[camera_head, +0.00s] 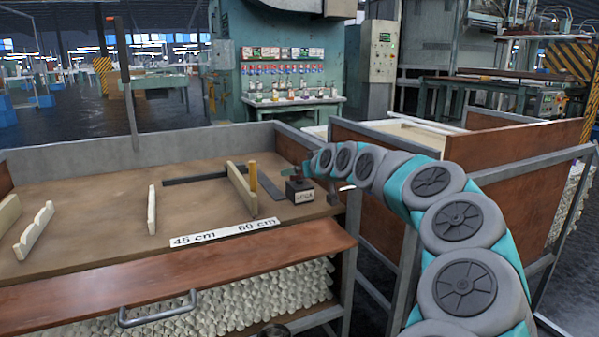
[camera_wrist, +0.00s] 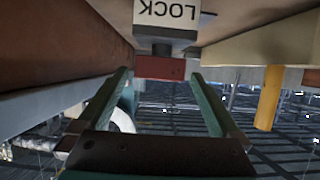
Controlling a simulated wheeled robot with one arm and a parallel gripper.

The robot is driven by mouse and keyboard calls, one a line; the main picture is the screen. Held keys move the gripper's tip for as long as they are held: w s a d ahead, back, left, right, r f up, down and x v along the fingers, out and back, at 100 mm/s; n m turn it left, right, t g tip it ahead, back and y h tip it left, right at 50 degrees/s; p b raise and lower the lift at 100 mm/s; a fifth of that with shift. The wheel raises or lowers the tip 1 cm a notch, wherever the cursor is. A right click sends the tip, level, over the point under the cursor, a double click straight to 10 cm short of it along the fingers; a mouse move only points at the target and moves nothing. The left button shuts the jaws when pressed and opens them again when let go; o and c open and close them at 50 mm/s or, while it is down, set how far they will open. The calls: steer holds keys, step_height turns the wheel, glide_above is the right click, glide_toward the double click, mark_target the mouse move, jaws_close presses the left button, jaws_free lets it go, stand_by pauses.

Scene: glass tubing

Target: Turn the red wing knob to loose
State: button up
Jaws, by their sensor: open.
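The red wing knob (camera_wrist: 160,67) shows in the wrist view, under a dark stem on a block. The block's white LOCK label (camera_wrist: 167,11) appears upside down there. In the head view the dark block (camera_head: 299,191) sits at the right end of the bench top, with my gripper (camera_head: 304,169) just above it. The two green fingers of my gripper (camera_wrist: 160,77) are open in the wrist view, one tip on each side of the red knob, with small gaps visible. Whether either finger touches the knob I cannot tell.
A cream bar (camera_head: 240,189) and a yellow post (camera_head: 253,177) stand left of the block; the post also shows in the wrist view (camera_wrist: 268,98). A 45 cm and 60 cm scale strip (camera_head: 225,231) lies in front. The bench's grey back wall (camera_head: 75,157) stands behind.

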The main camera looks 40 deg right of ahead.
steer(key=v, duration=0.6)
steer(key=shift+s+b, duration=0.2)
steer(key=shift+b, duration=0.2)
steer(key=shift+s, duration=0.1)
